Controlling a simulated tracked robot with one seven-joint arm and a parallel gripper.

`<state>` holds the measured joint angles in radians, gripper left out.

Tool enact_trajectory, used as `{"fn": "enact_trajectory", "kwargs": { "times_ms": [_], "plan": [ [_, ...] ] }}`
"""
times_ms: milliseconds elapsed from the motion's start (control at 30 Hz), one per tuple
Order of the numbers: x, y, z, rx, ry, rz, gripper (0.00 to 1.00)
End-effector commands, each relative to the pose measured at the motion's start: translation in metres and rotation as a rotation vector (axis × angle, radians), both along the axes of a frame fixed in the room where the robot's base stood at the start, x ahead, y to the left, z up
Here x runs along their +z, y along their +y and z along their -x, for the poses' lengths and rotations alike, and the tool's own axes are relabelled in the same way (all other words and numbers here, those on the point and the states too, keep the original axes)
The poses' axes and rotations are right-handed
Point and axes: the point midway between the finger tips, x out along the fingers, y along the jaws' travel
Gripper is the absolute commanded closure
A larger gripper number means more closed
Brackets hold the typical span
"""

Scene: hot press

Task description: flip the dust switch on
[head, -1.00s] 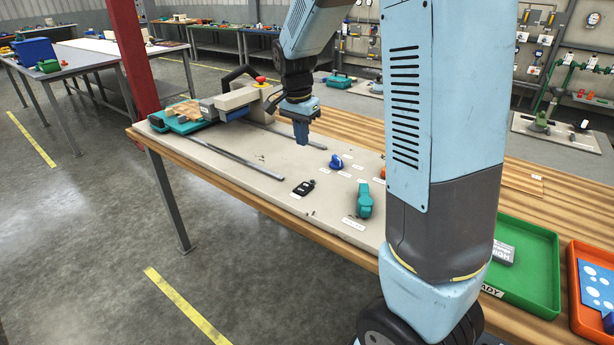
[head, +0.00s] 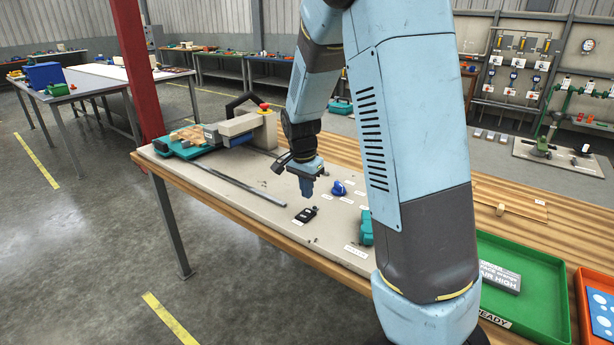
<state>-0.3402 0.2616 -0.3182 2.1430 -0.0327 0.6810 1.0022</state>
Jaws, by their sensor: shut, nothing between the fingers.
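A small black switch unit (head: 305,215) sits on the light panel (head: 262,210) of the near bench. It may be the dust switch, but its label is too small to read. My gripper (head: 307,193) is shut and empty, pointing down just above and behind the black unit in the head view. A gap seems to remain between the fingertips and the unit, though the exact depth cannot be told. The position of the switch's lever is too small to make out.
A blue knob (head: 338,188) stands just right of the gripper. A teal handle (head: 366,228) is partly hidden by my arm. A press (head: 240,124) with a red button stands at the back left. A green tray (head: 540,300) lies at the right.

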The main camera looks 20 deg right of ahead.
Motion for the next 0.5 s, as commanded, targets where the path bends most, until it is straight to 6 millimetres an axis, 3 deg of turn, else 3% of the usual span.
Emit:
{"fn": "enact_trajectory", "kwargs": {
  "times_ms": [200, 500],
  "plan": [
    [-0.033, -0.003, -0.001, -0.001, 0.003, 0.0, 1.0],
    [-0.049, -0.005, -0.003, 0.001, 0.001, 0.001, 1.0]
  ]
}}
